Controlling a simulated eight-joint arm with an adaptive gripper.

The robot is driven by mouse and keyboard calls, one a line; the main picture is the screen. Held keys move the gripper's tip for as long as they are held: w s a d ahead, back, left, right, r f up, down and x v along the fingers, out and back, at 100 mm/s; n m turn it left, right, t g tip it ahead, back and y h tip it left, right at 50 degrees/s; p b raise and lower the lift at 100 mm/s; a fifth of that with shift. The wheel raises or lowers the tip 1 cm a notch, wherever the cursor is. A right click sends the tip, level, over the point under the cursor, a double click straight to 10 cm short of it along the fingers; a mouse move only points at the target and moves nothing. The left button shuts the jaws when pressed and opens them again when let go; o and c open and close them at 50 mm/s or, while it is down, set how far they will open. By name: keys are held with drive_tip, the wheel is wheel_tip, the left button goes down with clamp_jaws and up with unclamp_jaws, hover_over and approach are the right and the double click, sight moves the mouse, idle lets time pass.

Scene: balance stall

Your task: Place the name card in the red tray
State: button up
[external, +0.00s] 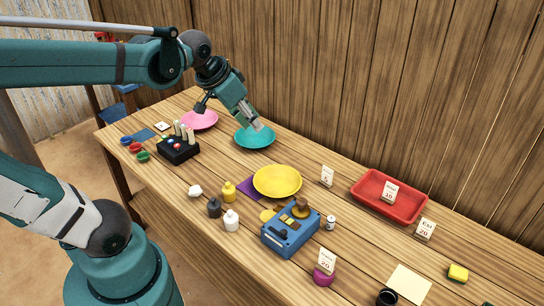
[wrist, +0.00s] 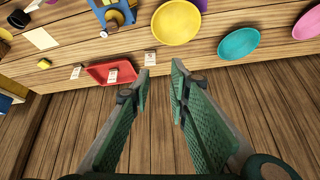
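The red tray (external: 370,188) is at the back right of the table, and also shows in the wrist view (wrist: 96,70). Several small white cards stand about it: one (external: 327,176) left of the tray, one (external: 389,193) overlapping the tray in the picture, and one (external: 425,229) to its right. Another card (external: 326,263) stands in a purple holder near the front. I cannot tell which is the name card, nor whether the overlapping card stands inside the tray. My gripper (external: 257,125) is above the teal plate, far left of the tray. Its fingers (wrist: 160,85) are apart and empty.
A yellow plate (external: 277,181), teal plate (external: 255,138) and pink plate (external: 199,119) lie along the table. A blue scale (external: 290,234), small bottles (external: 229,191) and a black block with pegs (external: 178,150) stand nearer the front. A wooden wall (external: 430,90) rises behind.

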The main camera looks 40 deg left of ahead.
drive_tip(key=s+a+f+n+t, duration=0.1)
drive_tip(key=s+a+f+n, duration=0.1)
drive_tip(key=s, duration=0.5)
drive_tip(key=shift+a+f+n+y, duration=0.3)
drive_tip(key=shift+a+f+y, duration=0.15)
drive_tip(key=shift+a, duration=0.2)
